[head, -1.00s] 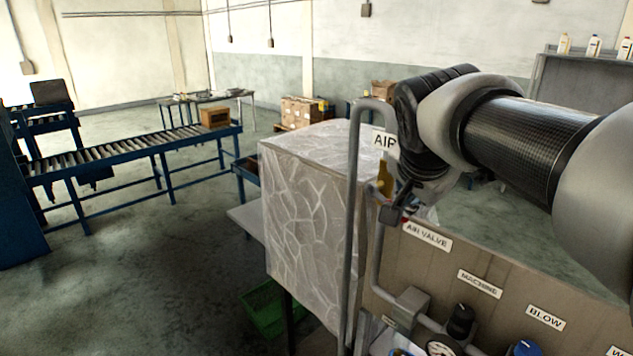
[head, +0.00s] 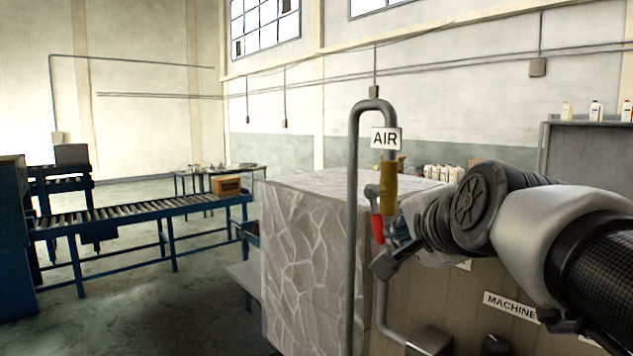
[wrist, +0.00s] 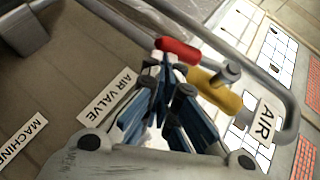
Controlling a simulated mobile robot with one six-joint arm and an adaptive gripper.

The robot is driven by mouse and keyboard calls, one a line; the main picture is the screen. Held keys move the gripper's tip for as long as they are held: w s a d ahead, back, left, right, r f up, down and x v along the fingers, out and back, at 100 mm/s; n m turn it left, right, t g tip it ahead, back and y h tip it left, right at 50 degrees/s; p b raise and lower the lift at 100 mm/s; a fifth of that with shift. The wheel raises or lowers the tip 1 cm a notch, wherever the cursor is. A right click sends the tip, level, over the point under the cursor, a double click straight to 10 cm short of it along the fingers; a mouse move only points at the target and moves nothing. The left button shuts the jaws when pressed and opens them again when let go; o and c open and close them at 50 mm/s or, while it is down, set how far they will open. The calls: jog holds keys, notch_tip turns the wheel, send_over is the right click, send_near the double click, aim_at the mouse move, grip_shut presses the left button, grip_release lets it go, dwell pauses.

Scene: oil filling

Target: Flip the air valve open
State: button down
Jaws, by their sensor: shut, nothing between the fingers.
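The air valve has a yellow body (head: 389,182) on a grey upright pipe (head: 353,230), below a white "AIR" sign (head: 386,138). Its red handle (head: 377,229) points downward below the yellow body. My gripper (head: 393,241) is beside the handle, to its right in the head view. In the wrist view, my gripper's blue fingers (wrist: 164,68) are together and empty. Their tips are right by the red handle (wrist: 178,51), with the yellow body (wrist: 215,88) just to the right. I cannot tell whether the tips touch the handle.
The panel carries an "AIR VALVE" label (wrist: 108,96) and a "MACHINE" label (head: 510,305). A pale, stone-patterned block (head: 315,235) stands left of the pipe. A roller conveyor (head: 140,220) is farther left. Open floor lies between them.

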jog(key=shift+w+a+f, duration=0.45)
jog(key=shift+w+f, duration=0.1)
jog(key=shift+f, duration=0.2)
jog(key=shift+w, duration=0.1)
jog(key=shift+f, duration=0.1)
dwell(0.3)
